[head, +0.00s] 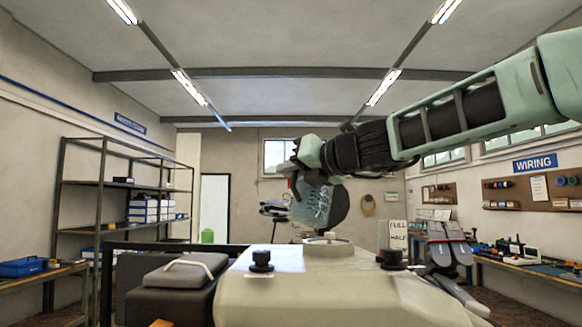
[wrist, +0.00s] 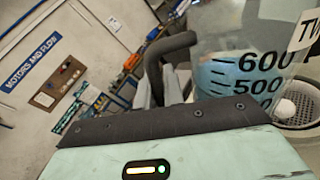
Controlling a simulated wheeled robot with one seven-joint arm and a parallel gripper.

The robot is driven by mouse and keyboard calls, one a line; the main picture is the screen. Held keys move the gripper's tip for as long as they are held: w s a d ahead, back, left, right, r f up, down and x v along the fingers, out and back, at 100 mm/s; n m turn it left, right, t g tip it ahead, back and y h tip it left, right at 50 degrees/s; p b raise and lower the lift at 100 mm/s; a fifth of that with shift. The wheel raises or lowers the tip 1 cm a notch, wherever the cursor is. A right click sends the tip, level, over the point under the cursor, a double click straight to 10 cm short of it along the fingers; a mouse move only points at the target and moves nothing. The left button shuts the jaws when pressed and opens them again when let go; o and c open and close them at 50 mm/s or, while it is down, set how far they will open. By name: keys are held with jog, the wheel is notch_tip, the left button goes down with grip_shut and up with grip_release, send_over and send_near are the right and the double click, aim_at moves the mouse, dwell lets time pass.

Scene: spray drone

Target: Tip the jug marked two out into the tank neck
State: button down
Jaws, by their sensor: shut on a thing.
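The jug (head: 312,204) is clear with blue liquid inside. My gripper (head: 303,178) is shut on it and holds it above the tank neck (head: 327,246), on top of the pale tank (head: 320,285). In the wrist view the jug (wrist: 228,75) shows 600 and 500 marks and a partly cut-off label beginning "TW" (wrist: 305,30). The jug looks tilted against the room. The round neck (wrist: 302,108) shows beside it at lower right, with a white round thing in it. The jug's lip is not clear, and I see no stream.
Two black knobs (head: 261,260) (head: 391,258) stand on the tank either side of the neck. A dark case (head: 165,280) sits at left. Shelves (head: 100,190) and benches line the walls.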

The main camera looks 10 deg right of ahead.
jog(key=shift+w+r+m+g+p, duration=0.15)
jog(key=shift+r+m+p, duration=0.4)
jog(key=shift+p, duration=0.85)
jog(key=shift+s+r+m+g+p, duration=0.15)
jog(key=shift+r+m+p, duration=0.2)
jog(key=shift+m+p, duration=0.7)
jog(key=shift+w+d+r+p, duration=0.15)
jog(key=shift+w+d+p, duration=0.05)
jog(key=shift+p, duration=1.3)
jog(key=shift+w+d+m+g+y+p, duration=0.15)
jog(key=shift+w+d+m+g+p, duration=0.1)
jog(key=shift+m+p, duration=0.45)
jog(key=shift+w+d+m+g+y+p, duration=0.15)
jog(key=shift+m+g+p, duration=0.2)
jog(key=shift+p, duration=0.65)
jog(key=shift+w+d+m+p, duration=0.45)
jog(key=shift+m+p, duration=0.4)
jog(key=shift+p, duration=0.8)
jog(key=shift+w+d+f+m+g+y+p, duration=0.3)
jog(key=shift+w+d+f+m+p, duration=0.35)
jog(key=shift+p, duration=0.85)
jog(key=shift+s+r+m, duration=0.1)
jog(key=shift+r+m, duration=0.05)
jog(key=shift+m, duration=0.1)
jog(key=shift+w+d+p, duration=0.1)
jog(key=shift+w+p, duration=0.1)
jog(key=shift+p, duration=0.45)
jog(key=shift+w+d+f+m+p, duration=0.2)
jog(key=shift+f+m+p, duration=0.1)
jog(key=shift+m+p, duration=0.15)
